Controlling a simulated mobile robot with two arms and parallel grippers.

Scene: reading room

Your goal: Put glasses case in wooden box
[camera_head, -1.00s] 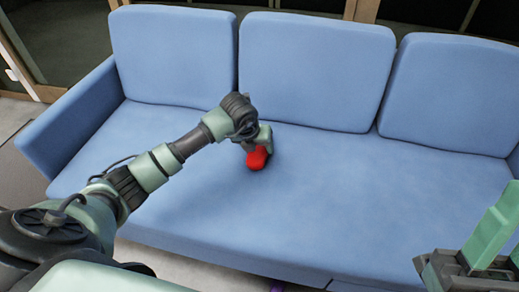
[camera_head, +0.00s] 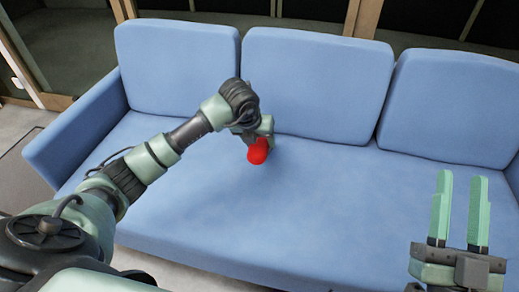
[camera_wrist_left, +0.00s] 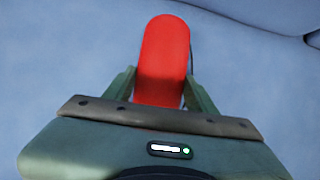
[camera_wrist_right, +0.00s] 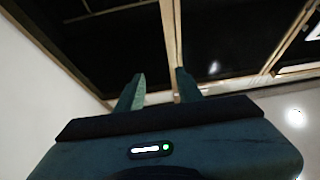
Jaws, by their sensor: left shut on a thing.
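The red glasses case (camera_head: 258,152) is in the grip of my left gripper (camera_head: 259,138) over the blue sofa seat. In the left wrist view, the rounded red case (camera_wrist_left: 163,50) sticks out between the two fingers, which are closed on its sides. Whether it still touches the seat cannot be told for certain. My right gripper (camera_head: 463,177) is open and empty, its two green fingers apart, in front of the sofa's right part. The wooden box is not in view.
The blue sofa (camera_head: 330,205) spans the view, with three back cushions and a left armrest (camera_head: 75,130). The seat to the right of the case is clear. Dark, wood-framed panels (camera_head: 60,45) stand behind the sofa.

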